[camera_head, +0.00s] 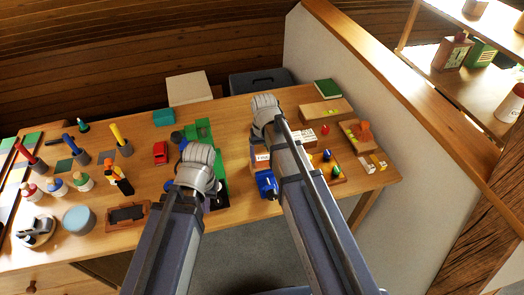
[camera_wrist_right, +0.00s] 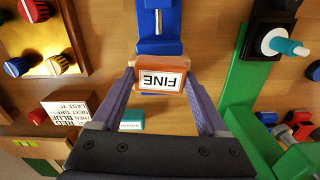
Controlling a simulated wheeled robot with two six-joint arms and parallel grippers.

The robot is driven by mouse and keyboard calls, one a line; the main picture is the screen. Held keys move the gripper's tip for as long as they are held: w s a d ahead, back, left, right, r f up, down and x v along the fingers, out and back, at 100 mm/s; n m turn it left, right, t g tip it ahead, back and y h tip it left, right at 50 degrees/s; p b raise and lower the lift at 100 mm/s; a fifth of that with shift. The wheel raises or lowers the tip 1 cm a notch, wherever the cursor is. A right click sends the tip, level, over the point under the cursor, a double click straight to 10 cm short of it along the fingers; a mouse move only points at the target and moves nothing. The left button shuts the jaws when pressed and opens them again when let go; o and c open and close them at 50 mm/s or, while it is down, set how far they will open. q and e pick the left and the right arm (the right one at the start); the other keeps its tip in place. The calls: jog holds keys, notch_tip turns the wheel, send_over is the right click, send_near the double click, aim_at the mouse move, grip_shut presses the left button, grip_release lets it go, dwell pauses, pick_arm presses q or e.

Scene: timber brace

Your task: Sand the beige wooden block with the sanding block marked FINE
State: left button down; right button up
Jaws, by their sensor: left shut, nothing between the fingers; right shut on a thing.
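The sanding block marked FINE (camera_wrist_right: 162,79) is orange-brown with a white label, upside down in the right wrist view. My right gripper (camera_wrist_right: 161,84) is shut on it, one finger at each side, above the table. The label also shows in the head view (camera_head: 262,158), beside my right arm. A blue vise (camera_wrist_right: 159,40) with a grey screw lies just beyond the block in the wrist view; it also shows in the head view (camera_head: 267,186).
A green strip (camera_wrist_right: 243,105) with a fixture lies right of the vise in the wrist view. A small teal block (camera_wrist_right: 131,120) lies under my right gripper. Left are a knob board (camera_wrist_right: 40,62) and a printed card (camera_wrist_right: 68,112).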

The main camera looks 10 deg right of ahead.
jog(key=shift+s, duration=0.5)
jog(key=shift+w+a, duration=0.1)
jog(key=shift+a+f, duration=0.1)
jog(key=shift+a, duration=0.35)
jog(key=shift+w+a, duration=0.1)
jog(key=shift+w, duration=1.95)
notch_tip(320, 180, up, 6)
jog(key=p, duration=0.6)
